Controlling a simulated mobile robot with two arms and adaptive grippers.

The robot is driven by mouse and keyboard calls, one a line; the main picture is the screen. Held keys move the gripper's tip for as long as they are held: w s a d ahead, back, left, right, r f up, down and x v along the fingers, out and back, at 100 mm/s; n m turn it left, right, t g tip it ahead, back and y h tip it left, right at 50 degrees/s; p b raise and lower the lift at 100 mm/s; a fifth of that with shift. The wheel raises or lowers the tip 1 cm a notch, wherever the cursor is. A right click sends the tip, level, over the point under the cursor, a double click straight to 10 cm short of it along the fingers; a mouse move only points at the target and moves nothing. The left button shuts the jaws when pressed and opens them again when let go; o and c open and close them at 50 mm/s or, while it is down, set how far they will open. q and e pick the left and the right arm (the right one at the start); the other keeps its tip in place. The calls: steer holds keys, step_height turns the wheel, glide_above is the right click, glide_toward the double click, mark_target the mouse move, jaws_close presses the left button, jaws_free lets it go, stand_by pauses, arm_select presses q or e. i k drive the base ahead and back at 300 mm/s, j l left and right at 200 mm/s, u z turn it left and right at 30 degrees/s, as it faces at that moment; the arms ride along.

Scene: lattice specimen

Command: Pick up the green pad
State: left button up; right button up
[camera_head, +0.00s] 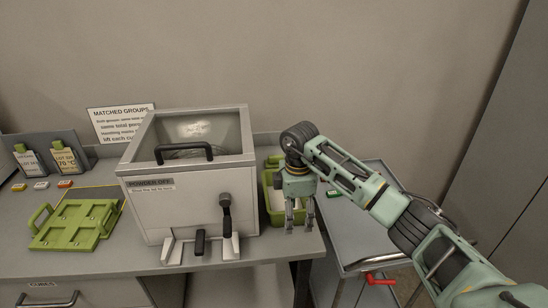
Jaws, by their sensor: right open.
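A small green block (333,194), perhaps the green pad, lies on the grey side cart at the right, just right of my right gripper. My right gripper (298,222) points down with its two fingers apart and nothing between them. It hangs in front of a green bin (267,202), near the table's right end. My left gripper is not in view.
A grey box labelled POWDER OFF (190,205) stands mid-table with black handles. A green tray with handles (75,222) lies at its left. Tagged bottles (64,160) stand behind. The grey cart (350,235) has a mostly bare top and a red handle (380,279).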

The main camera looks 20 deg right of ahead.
mark_target(272, 162)
steer(key=i+l, duration=0.15)
steer(key=i, duration=0.25)
steer(key=i+l, duration=0.15)
steer(key=i, duration=0.25)
steer(key=i+l, duration=0.15)
steer(key=i, duration=0.25)
